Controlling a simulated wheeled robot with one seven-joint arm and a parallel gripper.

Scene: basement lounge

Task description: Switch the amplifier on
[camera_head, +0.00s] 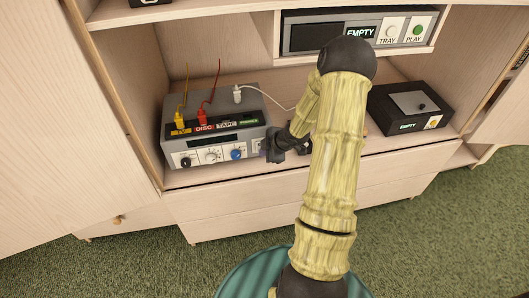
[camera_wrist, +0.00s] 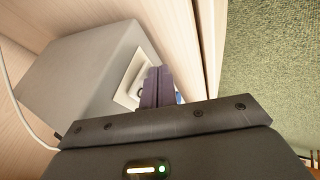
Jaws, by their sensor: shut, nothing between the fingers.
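The amplifier (camera_head: 212,107) is a grey box on the cabinet shelf at the left. Its front carries a black knob (camera_head: 185,162), a pale knob (camera_head: 211,156) and a blue knob (camera_head: 237,154). A pale plate (camera_head: 257,145) at its right front end is partly hidden by my gripper (camera_head: 267,151). In the wrist view my gripper (camera_wrist: 155,76) has its dark fingers together, empty, close in front of a white plate (camera_wrist: 126,88) on the amplifier (camera_wrist: 82,70). A pale part on that plate is half hidden behind the fingers; I cannot tell if they touch.
Yellow (camera_head: 180,119) and red (camera_head: 202,117) plugs and a white plug (camera_head: 237,95) with its cable stand on the amplifier. A disc player (camera_head: 300,38) sits on the shelf above, and a black box (camera_head: 409,107) at the right. Cabinet doors stand at both sides.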

